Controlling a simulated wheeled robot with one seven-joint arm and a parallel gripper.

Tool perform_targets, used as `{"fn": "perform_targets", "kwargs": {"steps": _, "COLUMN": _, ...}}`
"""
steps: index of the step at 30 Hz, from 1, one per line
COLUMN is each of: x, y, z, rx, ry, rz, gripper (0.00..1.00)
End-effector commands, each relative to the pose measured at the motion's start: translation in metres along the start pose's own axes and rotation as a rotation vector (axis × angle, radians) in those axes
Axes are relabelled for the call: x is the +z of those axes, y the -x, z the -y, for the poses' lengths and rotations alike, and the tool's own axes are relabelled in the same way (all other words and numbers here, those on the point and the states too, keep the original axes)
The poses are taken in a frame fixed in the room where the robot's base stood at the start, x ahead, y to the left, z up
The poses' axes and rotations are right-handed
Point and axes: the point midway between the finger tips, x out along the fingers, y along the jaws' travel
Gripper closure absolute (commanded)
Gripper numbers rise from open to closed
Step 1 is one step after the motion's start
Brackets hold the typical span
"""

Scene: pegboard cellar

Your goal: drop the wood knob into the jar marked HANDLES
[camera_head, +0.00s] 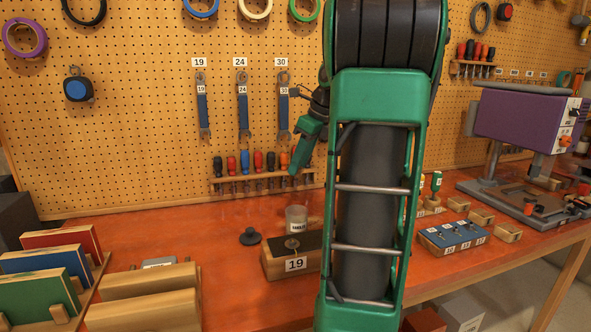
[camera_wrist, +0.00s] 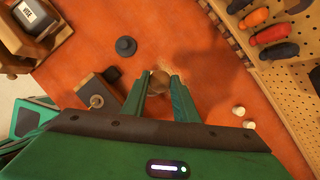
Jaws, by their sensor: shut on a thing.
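My gripper (camera_wrist: 158,88) is shut on the wood knob (camera_wrist: 158,80), a round brown piece between its two green fingertips in the wrist view. In the head view my gripper (camera_head: 298,160) hangs above the workbench, pointing down, and the knob cannot be made out there. The clear jar marked HANDLES (camera_head: 296,219) stands upright on the bench, lower in the picture than my gripper, behind the block labelled 19. In the wrist view I cannot make out the jar; the knob and fingers cover part of the bench.
A dark round piece (camera_head: 250,237) lies left of the jar. The block labelled 19 (camera_head: 297,265) stands in front. A rack of screwdrivers (camera_head: 262,181) hangs on the pegboard behind. Wooden holders (camera_head: 140,293) fill the front left. Bare orange bench (camera_head: 228,280) lies between.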

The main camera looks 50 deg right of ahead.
Motion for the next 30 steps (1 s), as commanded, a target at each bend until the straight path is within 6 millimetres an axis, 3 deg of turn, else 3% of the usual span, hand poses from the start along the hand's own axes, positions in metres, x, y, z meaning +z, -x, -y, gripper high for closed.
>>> {"fn": "perform_targets", "kwargs": {"steps": 5, "x": -0.001, "y": -0.005, "z": 0.0, "rx": 0.004, "ry": 0.008, "rz": -0.002, "gripper": 0.94}}
{"fn": "perform_targets", "kwargs": {"steps": 18, "x": -0.017, "y": -0.046, "z": -0.002, "rx": 0.006, "ry": 0.01, "rz": -0.002, "gripper": 0.94}}
{"fn": "perform_targets", "kwargs": {"steps": 30, "x": -0.021, "y": -0.056, "z": -0.002, "rx": 0.004, "ry": 0.011, "rz": -0.002, "gripper": 0.94}}
